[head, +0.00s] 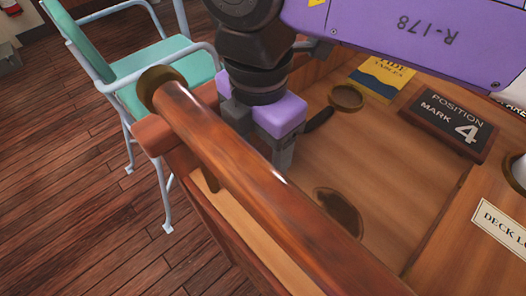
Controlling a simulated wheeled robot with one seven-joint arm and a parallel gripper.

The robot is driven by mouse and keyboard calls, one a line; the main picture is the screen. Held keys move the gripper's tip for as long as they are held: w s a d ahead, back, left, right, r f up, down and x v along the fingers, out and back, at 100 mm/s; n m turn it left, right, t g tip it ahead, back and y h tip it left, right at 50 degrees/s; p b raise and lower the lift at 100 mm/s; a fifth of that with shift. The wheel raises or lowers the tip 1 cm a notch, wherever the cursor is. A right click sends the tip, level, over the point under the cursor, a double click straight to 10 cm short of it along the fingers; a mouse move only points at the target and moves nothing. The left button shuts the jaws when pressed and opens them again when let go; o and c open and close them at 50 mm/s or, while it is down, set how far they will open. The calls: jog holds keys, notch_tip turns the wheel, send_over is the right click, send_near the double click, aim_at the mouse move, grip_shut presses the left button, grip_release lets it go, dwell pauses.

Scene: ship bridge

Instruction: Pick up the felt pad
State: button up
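I cannot pick out the felt pad for certain. A dark brown, roughly oval flat patch (338,212) lies on the wooden desk just behind the front rail; it may be the pad, but its edge near the rail is partly covered. My gripper (261,143), purple with grey fingers, points down over the desk's left end, behind the rail and up and left of that patch. Its fingers stand apart; the rail hides part of them, and I see nothing held between them.
A thick wooden rail (240,150) runs along the desk's front edge. A magnifying glass (346,97), a tide tables booklet (383,77), a "Position Mark 4" plaque (452,123) and a deck log label (502,222) lie beyond. A teal chair (165,65) stands at left.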

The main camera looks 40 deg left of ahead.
jog(key=shift+f, duration=0.15)
grip_shut()
jog(key=shift+r, duration=0.2)
notch_tip(320, 180, up, 20)
jog(key=p, duration=0.1)
jog(key=shift+f, duration=0.15)
dwell(0.3)
